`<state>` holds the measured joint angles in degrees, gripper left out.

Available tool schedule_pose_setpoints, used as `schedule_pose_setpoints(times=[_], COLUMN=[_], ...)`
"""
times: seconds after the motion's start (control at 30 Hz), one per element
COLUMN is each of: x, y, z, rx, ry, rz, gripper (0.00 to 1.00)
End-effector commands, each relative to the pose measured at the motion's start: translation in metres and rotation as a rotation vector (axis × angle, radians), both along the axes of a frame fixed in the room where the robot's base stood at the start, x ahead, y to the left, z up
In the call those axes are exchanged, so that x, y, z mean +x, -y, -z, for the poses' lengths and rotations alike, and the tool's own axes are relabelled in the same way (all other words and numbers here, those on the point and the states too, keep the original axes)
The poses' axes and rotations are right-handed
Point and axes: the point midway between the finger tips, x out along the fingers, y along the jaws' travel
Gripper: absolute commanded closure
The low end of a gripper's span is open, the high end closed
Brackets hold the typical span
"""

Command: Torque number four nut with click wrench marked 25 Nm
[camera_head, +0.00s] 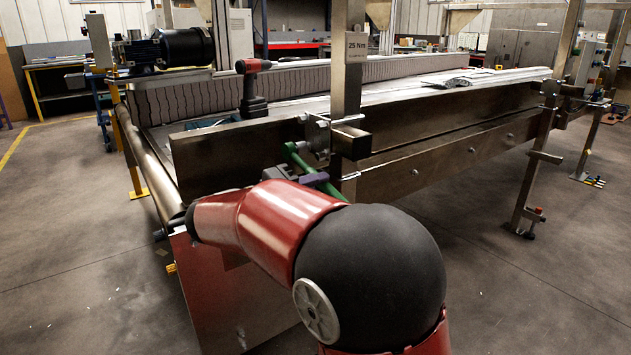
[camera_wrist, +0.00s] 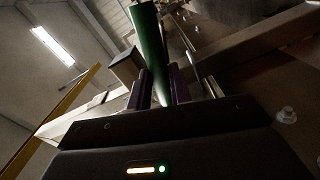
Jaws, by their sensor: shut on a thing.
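A green wrench (camera_head: 303,162) is in front of the conveyor post, slanting from upper left to lower right. In the wrist view the green shaft (camera_wrist: 150,50) stands between the two purple fingers of my gripper (camera_wrist: 160,88). A metal bracket (camera_head: 318,135) with bolts is on the post, close to the wrench's upper end. I cannot tell whether the wrench touches a nut. No nut number is readable.
The conveyor side rail (camera_head: 430,165) runs to the right behind my gripper. A red and black power drill (camera_head: 253,88) stands on the conveyor's near end. A roller (camera_head: 150,165) lies along the left edge. The floor (camera_head: 80,240) to the left is clear.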

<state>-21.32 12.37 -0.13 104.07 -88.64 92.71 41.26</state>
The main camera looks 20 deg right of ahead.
Motion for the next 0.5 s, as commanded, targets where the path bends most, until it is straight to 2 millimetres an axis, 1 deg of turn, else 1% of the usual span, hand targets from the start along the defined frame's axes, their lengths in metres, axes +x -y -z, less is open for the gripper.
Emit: schedule_pose_setpoints(times=[0.3,0.5], x=[-0.009,-0.014], y=[-0.031,-0.045], z=[0.000,-0.001], rx=[0.001,0.000], ry=[0.001,0.001], rz=[-0.003,-0.002], gripper=[1.00,1.00])
